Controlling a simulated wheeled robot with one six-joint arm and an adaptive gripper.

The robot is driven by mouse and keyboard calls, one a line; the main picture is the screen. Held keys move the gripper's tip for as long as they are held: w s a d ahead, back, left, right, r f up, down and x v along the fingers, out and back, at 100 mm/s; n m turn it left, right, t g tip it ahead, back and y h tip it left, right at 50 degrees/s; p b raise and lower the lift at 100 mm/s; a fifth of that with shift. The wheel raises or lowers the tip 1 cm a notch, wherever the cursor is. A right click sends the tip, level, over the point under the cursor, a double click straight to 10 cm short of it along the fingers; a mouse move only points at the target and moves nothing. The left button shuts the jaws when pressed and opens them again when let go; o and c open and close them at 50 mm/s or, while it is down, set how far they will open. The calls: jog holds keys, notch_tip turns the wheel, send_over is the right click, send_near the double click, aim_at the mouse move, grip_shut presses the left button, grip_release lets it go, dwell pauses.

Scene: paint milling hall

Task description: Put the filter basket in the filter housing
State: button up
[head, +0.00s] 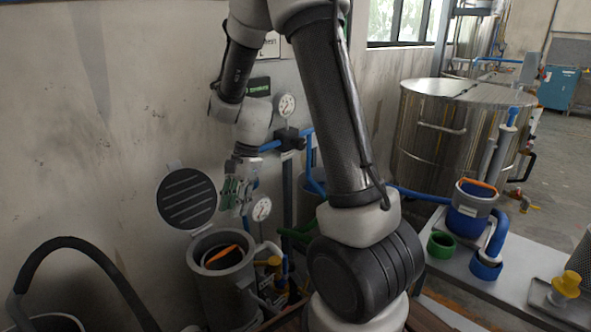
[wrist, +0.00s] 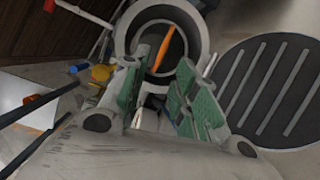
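The filter housing (head: 226,293) is a grey upright cylinder by the wall at the lower left, its round slotted lid (head: 187,198) swung open behind it. The filter basket, with its orange handle (head: 220,257), sits inside the housing mouth; how deep it is seated I cannot tell. In the wrist view the housing rim (wrist: 203,30) surrounds the basket, whose orange handle (wrist: 163,48) crosses the opening. My gripper (head: 236,196) is above the housing, pointing down. In the wrist view my gripper (wrist: 156,92) has its green-padded fingers apart, with nothing seen between them.
The open lid (wrist: 270,92) lies close to my gripper's right in the wrist view. A bench at right holds a blue pot (head: 468,222) with an orange handle and a green ring (head: 441,243).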

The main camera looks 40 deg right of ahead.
jog(key=s+d+r+n+t+h, duration=0.2)
jog(key=s+d+r+n, duration=0.2)
jog(key=s+r+n, duration=0.3)
jog(key=s+d+r+n+t+h, duration=0.2)
jog(key=s+d+r+n, duration=0.3)
jog(key=s+r, duration=0.6)
jog(key=s+n, duration=0.2)
jog(key=shift+s+d+r+t, duration=0.25)
jog(key=shift+s+r+t, duration=0.05)
jog(key=shift+r, duration=0.05)
